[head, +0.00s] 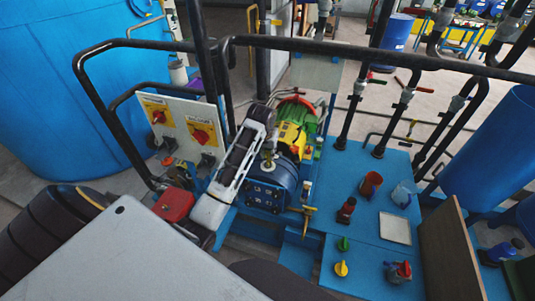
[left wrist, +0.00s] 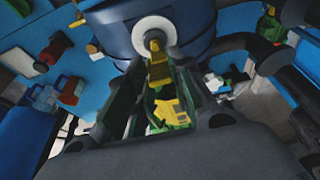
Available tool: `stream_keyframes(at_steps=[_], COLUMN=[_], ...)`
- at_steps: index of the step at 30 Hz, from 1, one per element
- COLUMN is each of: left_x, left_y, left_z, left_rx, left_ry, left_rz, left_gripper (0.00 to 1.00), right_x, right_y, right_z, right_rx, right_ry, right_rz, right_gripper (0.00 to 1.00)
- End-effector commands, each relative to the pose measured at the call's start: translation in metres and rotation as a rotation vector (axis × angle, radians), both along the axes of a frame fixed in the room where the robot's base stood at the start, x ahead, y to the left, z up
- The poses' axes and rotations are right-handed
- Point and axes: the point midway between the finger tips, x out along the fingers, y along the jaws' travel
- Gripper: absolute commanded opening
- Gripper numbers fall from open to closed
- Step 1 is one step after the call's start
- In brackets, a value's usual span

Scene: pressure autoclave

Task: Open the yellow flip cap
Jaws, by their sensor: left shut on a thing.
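A yellow flip cap (left wrist: 157,72) shows in the left wrist view, in front of a white round disc (left wrist: 154,28) on a dark blue rounded body (left wrist: 105,33). My left gripper (left wrist: 155,54) has its two dark fingers on either side of the cap and is shut on it. In the head view my left arm reaches up to the blue vessel (head: 266,196) in the middle. There the fingertips and cap are small and hard to make out. Whether the cap is tilted up cannot be told. My right gripper is not in view.
A yellow and green unit (head: 294,132) stands just behind the vessel. A panel with red switches (head: 184,126) is at left. Black rails (head: 375,46) cross above. The blue deck at right carries a red cup (head: 371,184), valves and knobs, with bare patches between.

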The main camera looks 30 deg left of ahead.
Motion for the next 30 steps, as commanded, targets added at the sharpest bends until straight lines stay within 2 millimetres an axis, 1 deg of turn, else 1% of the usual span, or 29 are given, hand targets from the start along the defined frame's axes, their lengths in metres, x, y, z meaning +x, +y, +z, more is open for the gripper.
stream_keyframes(at_steps=[1, 5, 30], left_x=[0.004, 0.007, 0.024], left_y=[0.001, 0.002, 0.007], left_z=[0.003, 0.004, 0.002], left_rx=[-0.004, -0.017, -0.091], left_ry=[0.015, 0.074, 0.388], left_rz=[0.001, 0.001, 0.003], left_gripper=[0.0, 0.0, 0.0], right_x=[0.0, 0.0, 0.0], right_y=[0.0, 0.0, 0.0], right_z=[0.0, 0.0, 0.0], right_rx=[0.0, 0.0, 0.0], right_ry=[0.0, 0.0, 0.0], right_rz=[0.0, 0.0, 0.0], right_gripper=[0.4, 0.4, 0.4])
